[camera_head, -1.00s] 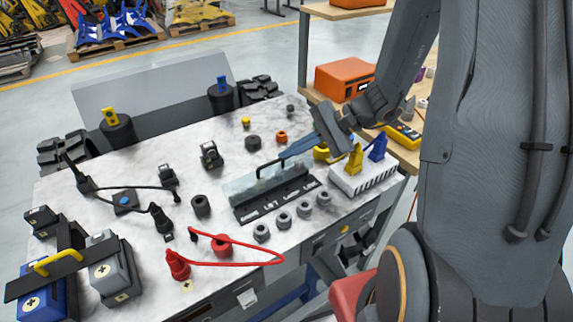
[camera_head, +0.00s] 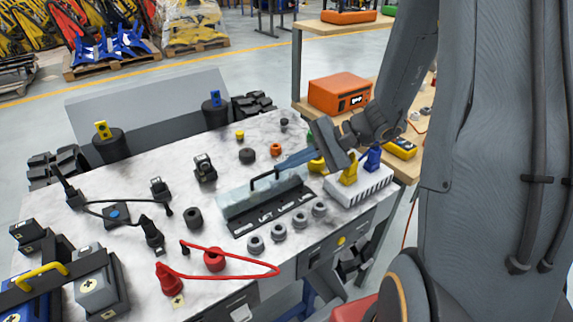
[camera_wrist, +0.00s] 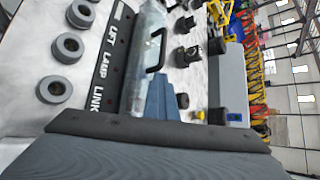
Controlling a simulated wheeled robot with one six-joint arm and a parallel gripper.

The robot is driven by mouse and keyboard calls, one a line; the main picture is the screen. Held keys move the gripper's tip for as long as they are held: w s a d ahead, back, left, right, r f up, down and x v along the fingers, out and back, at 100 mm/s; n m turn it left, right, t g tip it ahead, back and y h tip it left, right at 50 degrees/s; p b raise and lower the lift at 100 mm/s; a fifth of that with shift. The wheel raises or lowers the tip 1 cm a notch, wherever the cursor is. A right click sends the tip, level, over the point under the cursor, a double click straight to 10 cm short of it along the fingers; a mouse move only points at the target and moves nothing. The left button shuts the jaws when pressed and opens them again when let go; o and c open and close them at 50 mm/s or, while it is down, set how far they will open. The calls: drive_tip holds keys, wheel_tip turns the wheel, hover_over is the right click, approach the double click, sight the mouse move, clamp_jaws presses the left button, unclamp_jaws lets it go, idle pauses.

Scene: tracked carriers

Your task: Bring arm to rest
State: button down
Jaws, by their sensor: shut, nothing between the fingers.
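My gripper (camera_head: 284,164) is shut and empty. Its blue-grey fingers point left, over or close beside the clear lid (camera_head: 236,197) with a black handle; I cannot tell whether they touch it. In the wrist view my gripper (camera_wrist: 163,98) lies beside the clear lid (camera_wrist: 149,48). My arm reaches down from the upper right, with its wrist near the white block (camera_head: 340,196) that holds a yellow and a blue piece.
A black labelled strip (camera_head: 272,217) fronts the lid, with several grey rings (camera_head: 279,231) before it. A red cable (camera_head: 235,277) and a black cable (camera_head: 125,202) lie left. An orange box (camera_head: 340,92) stands on a wooden bench behind my wrist. The worktop's far middle has bare patches.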

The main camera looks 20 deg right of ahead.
drive_tip(key=v, duration=0.8)
drive_tip(key=s+a+f+n+g+h, duration=0.1)
drive_tip(key=s+n+h, duration=0.1)
drive_tip(key=s, duration=0.2)
drive_tip(key=s+a+f+n+g+h, duration=0.2)
drive_tip(key=s+h, duration=0.1)
drive_tip(key=s, duration=0.1)
drive_tip(key=s+a+f+n+g+h, duration=0.1)
drive_tip(key=s+n+g+h, duration=0.1)
drive_tip(key=s+n, duration=0.1)
drive_tip(key=shift+s+a+f+h+b, duration=0.15)
drive_tip(key=shift+s+f+h+b, duration=0.15)
drive_tip(key=shift+s, duration=0.25)
drive_tip(key=shift+s+d+n+h, duration=0.1)
drive_tip(key=shift+n+h, duration=0.3)
drive_tip(key=shift+n, duration=0.05)
drive_tip(key=shift+s+d+n+h, duration=0.15)
drive_tip(key=shift+n+h, duration=0.25)
drive_tip(key=shift+n, duration=0.05)
drive_tip(key=shift+w+d+r+n+t+h, duration=0.1)
drive_tip(key=shift+w+n+t+h, duration=0.05)
drive_tip(key=shift+n+t+h, duration=0.35)
drive_tip(key=shift+w+d+r+n+t+h, duration=0.1)
drive_tip(key=shift+n+t+h, duration=0.15)
drive_tip(key=shift+n, duration=0.35)
drive_tip(key=shift+s+a, duration=0.1)
